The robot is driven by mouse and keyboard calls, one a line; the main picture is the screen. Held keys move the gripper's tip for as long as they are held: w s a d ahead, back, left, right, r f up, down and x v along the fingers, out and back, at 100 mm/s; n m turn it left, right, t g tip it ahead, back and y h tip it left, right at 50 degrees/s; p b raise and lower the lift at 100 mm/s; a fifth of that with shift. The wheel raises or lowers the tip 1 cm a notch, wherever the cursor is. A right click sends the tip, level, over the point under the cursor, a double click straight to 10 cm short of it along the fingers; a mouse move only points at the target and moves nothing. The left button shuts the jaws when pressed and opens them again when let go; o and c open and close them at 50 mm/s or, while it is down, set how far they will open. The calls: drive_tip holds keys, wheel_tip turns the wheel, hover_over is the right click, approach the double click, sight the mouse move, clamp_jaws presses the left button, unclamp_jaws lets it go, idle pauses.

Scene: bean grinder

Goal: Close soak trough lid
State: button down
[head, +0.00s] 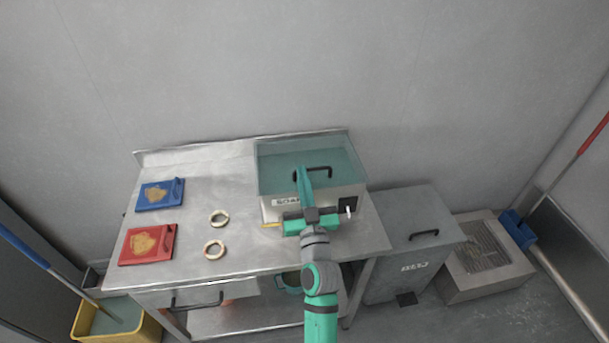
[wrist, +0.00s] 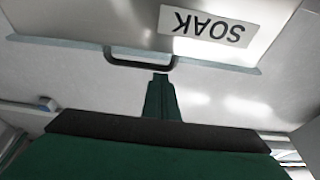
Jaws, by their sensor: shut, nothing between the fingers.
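The soak trough (head: 275,214) stands at the back right of the steel table, its SOAK label (wrist: 207,30) upside down in the wrist view. Its see-through teal lid (head: 272,165) extends over the trough. I cannot tell whether it lies fully flat. The dark lid handle (head: 325,170) is near the lid's front edge and also shows in the wrist view (wrist: 135,61). My gripper (head: 299,174) is shut and empty, its fingertips (wrist: 160,78) close to one end of the handle. Contact cannot be told. My arm hides part of the trough's front.
A blue tray (head: 151,205) and a red tray (head: 132,256) lie on the table's left, with two rings (head: 219,211) beside them. A lidded grey bin (head: 398,265) stands right of the table. A yellow bucket (head: 151,329) is at lower left. The wall is close behind.

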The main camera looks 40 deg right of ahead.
drive_tip(key=shift+s+d+f, duration=0.15)
drive_tip(key=shift+d+f, duration=0.15)
drive_tip(key=shift+f, duration=0.5)
wheel_tip(320, 180, up, 6)
drive_tip(key=f, duration=0.1)
drive_tip(key=f+v, duration=0.1)
drive_tip(key=v, duration=0.9)
drive_tip(key=shift+a+f, duration=0.2)
drive_tip(key=s+a+f+n+g+y, duration=0.15)
drive_tip(key=s+a+f, duration=0.25)
drive_tip(key=a+f, duration=0.4)
drive_tip(key=s+a+f+y, duration=0.35)
drive_tip(key=a+f, duration=0.25)
drive_tip(key=a, duration=0.5)
drive_tip(key=s+a+f+n+g+y, duration=0.2)
drive_tip(key=s+a+f+n+y, duration=0.1)
drive_tip(key=s+a, duration=1.1)
drive_tip(key=s+n+y, duration=0.1)
drive_tip(key=s+y, duration=0.1)
drive_tip(key=s, duration=0.1)
drive_tip(key=shift+s+y, duration=0.3)
drive_tip(key=shift+y, duration=0.1)
